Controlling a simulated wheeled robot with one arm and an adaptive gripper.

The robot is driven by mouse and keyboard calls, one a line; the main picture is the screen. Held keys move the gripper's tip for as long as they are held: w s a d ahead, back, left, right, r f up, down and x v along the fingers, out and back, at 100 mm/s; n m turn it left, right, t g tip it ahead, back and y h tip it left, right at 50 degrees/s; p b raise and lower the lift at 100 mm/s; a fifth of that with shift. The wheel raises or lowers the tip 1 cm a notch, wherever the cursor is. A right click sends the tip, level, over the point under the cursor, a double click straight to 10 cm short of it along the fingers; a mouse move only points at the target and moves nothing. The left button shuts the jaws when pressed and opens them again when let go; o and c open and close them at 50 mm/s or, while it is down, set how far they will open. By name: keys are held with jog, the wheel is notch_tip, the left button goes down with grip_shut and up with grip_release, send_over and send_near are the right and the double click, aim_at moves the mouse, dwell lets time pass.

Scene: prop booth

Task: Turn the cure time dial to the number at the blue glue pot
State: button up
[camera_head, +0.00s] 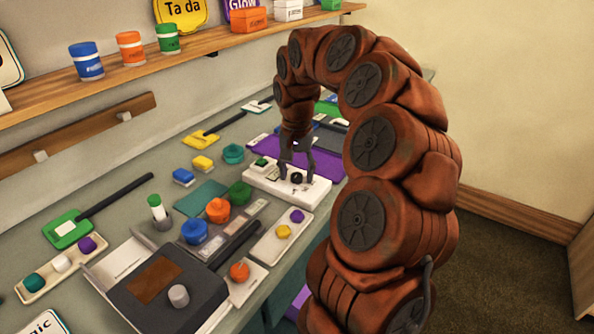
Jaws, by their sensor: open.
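A white panel (258,187) lies on the bench near its front edge. It carries a small dark round dial (296,179), a green part (261,163) and small marks too fine to read. My gripper (297,171) points down over the panel, open, with its fingers on either side of the dial; I cannot tell whether they touch it. A blue pot (87,64) with a white label stands at the left of the upper shelf; no number is readable on it. Another blue pot-like piece (195,232) sits on the bench.
Orange (131,50) and green (168,40) pots share the shelf (110,79). Orange (218,210) and green (240,194) pieces, a grey device (205,290) and a white tray (265,246) crowd the bench left of the panel. A purple mat (327,163) lies behind the gripper.

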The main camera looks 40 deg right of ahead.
grip_shut()
dwell(0.5)
jog(key=shift+n, duration=0.3)
jog(key=n, duration=0.4)
jog(key=shift+n, duration=0.3)
jog(key=n, duration=0.4)
jog(key=shift+p, duration=0.4)
jog(key=n+p, duration=0.1)
jog(key=n, duration=0.4)
jog(key=shift+n, duration=0.4)
jog(key=shift+n+p, duration=0.9)
jog(key=shift+n, duration=1.4)
